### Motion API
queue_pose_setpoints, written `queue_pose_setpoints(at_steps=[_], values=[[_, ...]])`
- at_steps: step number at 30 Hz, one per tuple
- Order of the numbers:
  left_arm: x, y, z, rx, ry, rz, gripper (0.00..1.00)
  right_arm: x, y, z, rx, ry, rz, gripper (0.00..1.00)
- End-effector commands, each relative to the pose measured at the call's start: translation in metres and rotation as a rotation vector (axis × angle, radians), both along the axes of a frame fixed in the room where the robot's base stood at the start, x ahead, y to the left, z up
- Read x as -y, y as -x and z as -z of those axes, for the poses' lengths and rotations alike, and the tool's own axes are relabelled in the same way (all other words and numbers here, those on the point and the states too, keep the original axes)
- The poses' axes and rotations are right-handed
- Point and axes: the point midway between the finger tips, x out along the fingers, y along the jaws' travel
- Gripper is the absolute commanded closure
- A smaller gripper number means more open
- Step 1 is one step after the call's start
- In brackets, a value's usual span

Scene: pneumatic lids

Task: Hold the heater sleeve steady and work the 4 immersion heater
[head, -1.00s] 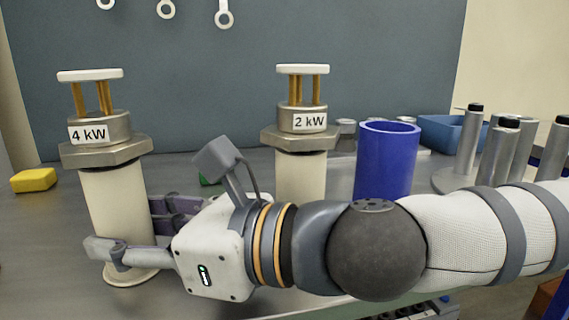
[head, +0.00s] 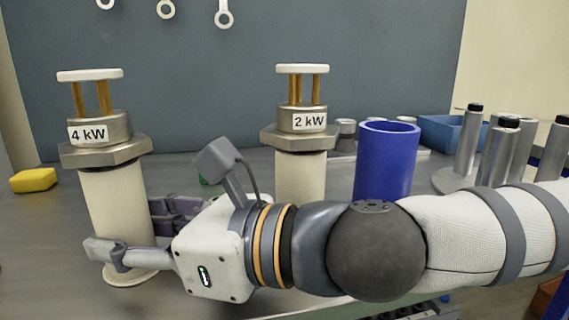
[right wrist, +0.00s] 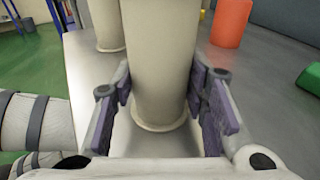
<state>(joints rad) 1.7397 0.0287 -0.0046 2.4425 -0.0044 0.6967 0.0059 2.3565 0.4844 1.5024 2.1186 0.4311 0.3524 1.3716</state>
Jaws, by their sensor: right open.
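The 4 kW heater (head: 103,128) stands upright at the left in the head view. It has a metal hex collar, brass posts and a white top disc. Its cream sleeve (head: 113,205) runs down to a flanged foot on the bench. My right gripper (head: 130,235) is open low around this sleeve, with one finger on each side. In the right wrist view the cream sleeve (right wrist: 160,60) stands between the purple finger pads, with gaps showing at both sides. The 2 kW heater (head: 302,120) stands upright to the right, its lower part hidden by my arm. My left gripper is not in view.
A blue cylinder (head: 386,160) stands right of the 2 kW heater, behind my right arm. Several metal posts (head: 467,145) and a blue bin (head: 440,132) are further right. A yellow block (head: 33,180) lies at far left. The wrist view shows an orange cylinder (right wrist: 231,22) and a green block (right wrist: 310,85).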

Motion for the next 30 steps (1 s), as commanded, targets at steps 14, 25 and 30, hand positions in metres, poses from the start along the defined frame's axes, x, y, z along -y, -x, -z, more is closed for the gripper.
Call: queue_pose_setpoints(at_steps=[14, 25, 30], values=[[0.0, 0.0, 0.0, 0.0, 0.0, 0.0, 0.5, 0.003, 0.001, 0.001, -0.003, 0.002, -0.001, 0.36], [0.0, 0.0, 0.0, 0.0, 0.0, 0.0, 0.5, 0.087, 0.026, -0.012, -0.002, 0.001, 0.002, 0.36], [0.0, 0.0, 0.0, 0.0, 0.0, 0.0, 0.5, 0.11, 0.034, -0.015, -0.003, 0.004, 0.001, 0.36]])
